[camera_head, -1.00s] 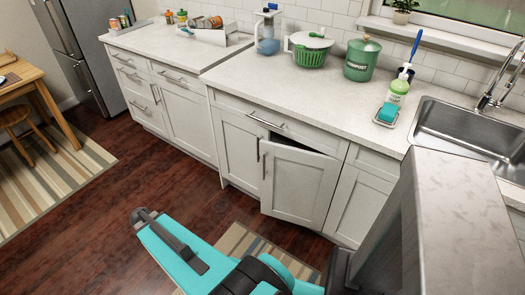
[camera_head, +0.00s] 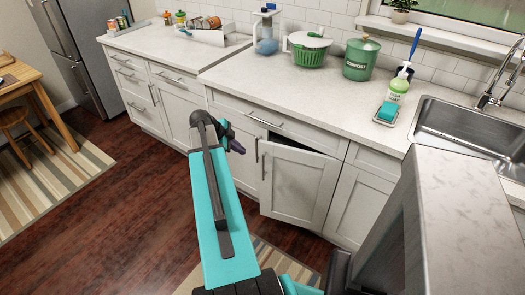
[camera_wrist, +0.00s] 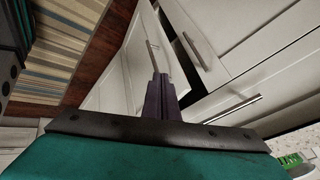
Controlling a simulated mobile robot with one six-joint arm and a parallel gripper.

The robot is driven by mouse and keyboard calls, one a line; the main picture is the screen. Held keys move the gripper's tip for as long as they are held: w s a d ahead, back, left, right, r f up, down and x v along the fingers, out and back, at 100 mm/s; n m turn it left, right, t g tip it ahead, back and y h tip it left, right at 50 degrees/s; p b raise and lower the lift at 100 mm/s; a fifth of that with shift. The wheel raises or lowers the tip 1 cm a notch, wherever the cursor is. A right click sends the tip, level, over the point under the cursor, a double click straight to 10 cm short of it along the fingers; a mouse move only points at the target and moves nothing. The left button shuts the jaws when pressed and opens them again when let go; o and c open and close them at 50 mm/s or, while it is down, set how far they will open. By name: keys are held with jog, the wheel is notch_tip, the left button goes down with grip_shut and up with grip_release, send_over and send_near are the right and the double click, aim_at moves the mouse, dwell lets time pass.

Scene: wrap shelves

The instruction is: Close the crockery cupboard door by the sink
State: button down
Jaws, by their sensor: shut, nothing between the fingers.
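The white crockery cupboard door (camera_head: 297,186) stands partly open below the counter, left of the sink (camera_head: 465,135). A dark gap shows along its top, and its bar handle (camera_head: 263,167) is near its left edge. My gripper (camera_head: 236,146) is in front of the cabinets, to the left of the door's handle. In the wrist view my gripper (camera_wrist: 160,79) is shut and empty, its dark fingers pointing toward the open door (camera_wrist: 122,62). The fingertips overlap the door area in that view; I cannot tell whether they touch it.
The counter (camera_head: 275,80) overhangs the cabinets. On it stand a green compost bin (camera_head: 361,60), a green colander (camera_head: 309,55) and a soap bottle (camera_head: 397,88). A drawer handle (camera_head: 264,122) sticks out above the cupboard. A striped rug (camera_head: 55,180) lies on the floor at left.

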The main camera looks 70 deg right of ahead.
jog(key=s+d+r+m, duration=0.2)
jog(key=s+d+r, duration=0.1)
jog(key=shift+s+d+r, duration=0.1)
jog(key=shift+s+d, duration=0.1)
jog(key=shift+s, duration=0.05)
jog(key=p, duration=0.2)
send_near(269, 154)
jog(key=shift+x, duration=2.1)
jog(key=shift+g, duration=0.3)
